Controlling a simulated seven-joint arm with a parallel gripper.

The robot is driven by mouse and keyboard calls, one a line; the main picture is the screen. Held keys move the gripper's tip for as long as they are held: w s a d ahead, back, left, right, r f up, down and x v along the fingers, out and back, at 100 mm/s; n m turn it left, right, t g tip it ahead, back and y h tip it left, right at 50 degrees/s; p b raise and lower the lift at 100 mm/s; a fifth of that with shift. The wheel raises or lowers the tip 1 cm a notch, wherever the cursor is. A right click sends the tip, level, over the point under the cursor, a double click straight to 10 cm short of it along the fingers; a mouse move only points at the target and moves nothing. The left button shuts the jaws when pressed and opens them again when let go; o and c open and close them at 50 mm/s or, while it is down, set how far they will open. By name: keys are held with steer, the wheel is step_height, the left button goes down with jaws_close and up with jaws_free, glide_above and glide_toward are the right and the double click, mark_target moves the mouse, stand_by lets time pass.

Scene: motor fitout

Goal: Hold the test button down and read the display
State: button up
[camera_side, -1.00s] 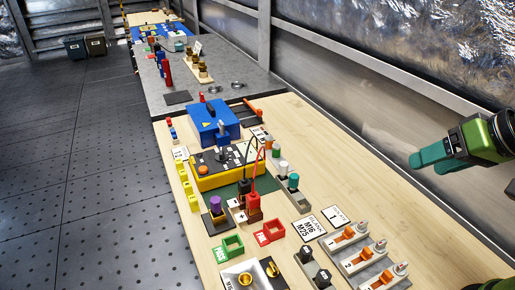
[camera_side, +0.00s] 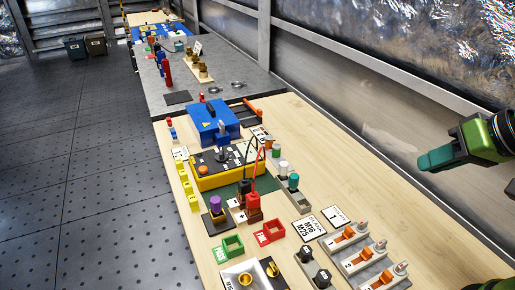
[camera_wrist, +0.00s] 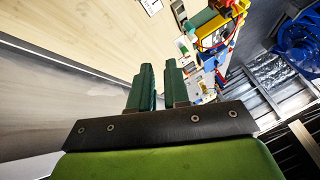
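A yellow tester box (camera_side: 215,181) with a black top sits mid-bench in the side view. An orange-red round button (camera_side: 203,169) is on the left of its top; I cannot read its label. No display reading can be made out at this size. A red lead (camera_side: 254,176) and a dark lead run between the box and the plugs in front of it. My gripper (camera_side: 428,161) is high at the right, well away from the tester. In the wrist view its two green fingers (camera_wrist: 160,75) have a narrow gap between them, with nothing held.
A blue box (camera_side: 213,125) stands behind the tester. The bench's right strip is clear beside the wall.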

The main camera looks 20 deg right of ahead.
jaws_close()
stand_by(0.8)
stand_by(0.4)
